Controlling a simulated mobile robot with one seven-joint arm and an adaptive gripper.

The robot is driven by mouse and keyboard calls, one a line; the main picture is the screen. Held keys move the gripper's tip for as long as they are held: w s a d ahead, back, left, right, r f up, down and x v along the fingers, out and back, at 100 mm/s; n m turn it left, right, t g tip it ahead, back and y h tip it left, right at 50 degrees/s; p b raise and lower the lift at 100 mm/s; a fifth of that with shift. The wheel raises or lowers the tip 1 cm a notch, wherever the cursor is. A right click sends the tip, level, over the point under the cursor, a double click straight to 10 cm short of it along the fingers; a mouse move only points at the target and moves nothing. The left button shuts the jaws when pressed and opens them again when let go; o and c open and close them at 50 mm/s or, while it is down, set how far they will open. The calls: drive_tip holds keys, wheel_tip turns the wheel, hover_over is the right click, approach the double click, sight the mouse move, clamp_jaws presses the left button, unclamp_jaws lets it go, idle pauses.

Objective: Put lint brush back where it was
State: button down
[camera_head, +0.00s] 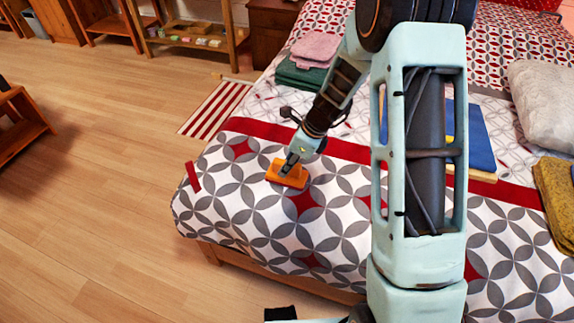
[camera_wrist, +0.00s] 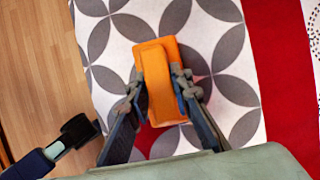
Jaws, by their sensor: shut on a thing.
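The orange lint brush (camera_head: 284,177) is at the left part of the patterned bed (camera_head: 330,235), on or just above the cover; I cannot tell whether it touches. My gripper (camera_head: 289,164) points down at it from above. In the wrist view, the lint brush (camera_wrist: 158,60) lies lengthwise between the two fingers of my gripper (camera_wrist: 160,88), which are shut on its sides. Its underside is hidden.
A small red piece (camera_head: 193,176) is at the bed's left edge. Folded pink and green cloths (camera_head: 306,62), a blue flat item (camera_head: 480,140), a mustard cloth (camera_head: 556,195) and a pillow (camera_head: 545,100) lie on the bed. Wooden floor (camera_head: 100,200) at left is clear.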

drive_tip(key=c, duration=1.7)
unclamp_jaws()
drive_tip(key=shift+f, duration=0.1)
drive_tip(key=shift+c, duration=0.2)
drive_tip(key=shift+r, duration=0.35)
drive_tip(key=p+v, duration=0.3)
drive_tip(key=v, duration=0.8)
drive_tip(key=shift+d+r, duration=0.2)
drive_tip(key=shift+r, duration=0.15)
